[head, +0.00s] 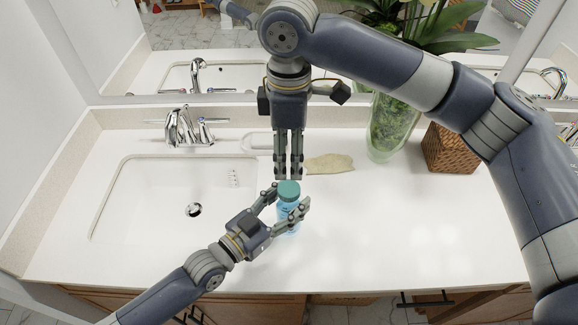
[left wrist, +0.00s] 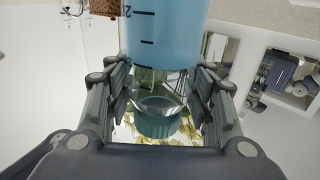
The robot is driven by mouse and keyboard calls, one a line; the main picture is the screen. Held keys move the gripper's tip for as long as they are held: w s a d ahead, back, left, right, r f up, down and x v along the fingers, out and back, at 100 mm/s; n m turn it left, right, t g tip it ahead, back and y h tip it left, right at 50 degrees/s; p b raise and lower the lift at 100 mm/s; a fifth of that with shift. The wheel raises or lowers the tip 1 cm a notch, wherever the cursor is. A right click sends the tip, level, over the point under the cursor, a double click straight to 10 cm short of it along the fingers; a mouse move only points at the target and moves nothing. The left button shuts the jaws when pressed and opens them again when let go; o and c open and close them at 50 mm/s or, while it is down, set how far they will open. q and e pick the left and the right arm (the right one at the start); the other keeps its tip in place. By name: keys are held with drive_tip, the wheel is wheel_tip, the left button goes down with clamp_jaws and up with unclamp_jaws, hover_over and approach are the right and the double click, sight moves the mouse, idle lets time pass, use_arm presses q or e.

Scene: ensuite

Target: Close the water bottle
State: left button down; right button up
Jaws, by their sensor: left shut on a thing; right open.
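The water bottle (head: 288,213) is light blue with a teal cap (head: 288,188) and stands upright near the middle of the counter. My left gripper (head: 289,196) is shut around the bottle below the cap. In the left wrist view the blue body with dark marks (left wrist: 165,35) and the ribbed teal cap (left wrist: 158,122) show upside down between the fingers. A clear section shows between body and cap; I cannot tell how firmly the cap sits. My right gripper (head: 288,174) points straight down just above or behind the cap, its fingers parallel, open and with nothing visible between them.
A sink (head: 150,205) with a chrome faucet (head: 185,128) is to the left. A beige cloth (head: 330,163) lies behind the bottle. A glass vase (head: 388,130) with plants and a wicker basket (head: 450,148) stand back right. The counter's right front (head: 400,230) is clear.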

drive_tip(key=shift+r, duration=0.75)
use_arm(q)
drive_tip(key=c, duration=0.6)
unclamp_jaws()
drive_tip(key=shift+c, duration=0.2)
drive_tip(key=v, duration=1.2)
